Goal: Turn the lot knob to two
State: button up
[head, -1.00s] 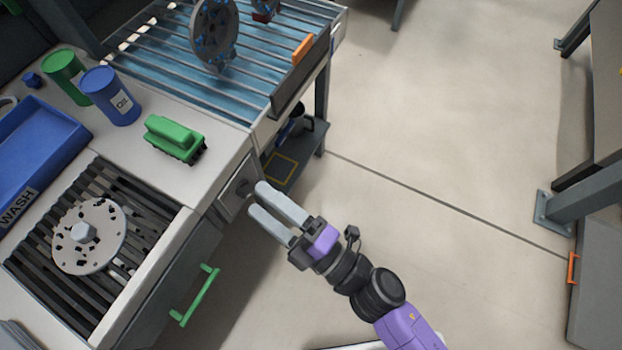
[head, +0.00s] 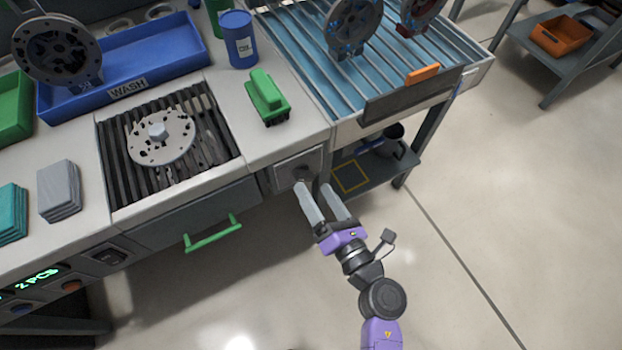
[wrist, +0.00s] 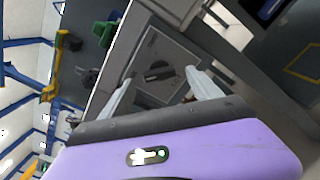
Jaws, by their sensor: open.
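The lot knob (head: 301,173) is a dark round knob on a grey square plate on the counter's front face. In the wrist view the knob (wrist: 158,71) shows a dark bar-shaped grip in the middle of its plate. My gripper (head: 314,188) is open, with its two pale fingers pointing at the plate. In the wrist view the fingers (wrist: 160,80) lie to either side of the knob; I cannot tell whether they touch it. A green-lit display (head: 38,277) at the lower left, partly cut off, reads "2 PCS".
A green drawer handle (head: 213,233) sticks out left of my gripper. A slatted conveyor bed (head: 330,75) and a lower shelf (head: 385,172) are to the right. A green brush (head: 267,97) lies on the counter above the knob.

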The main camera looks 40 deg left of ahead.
aim_at(307, 179)
jog(key=shift+x, duration=2)
jog(key=c, duration=1.4)
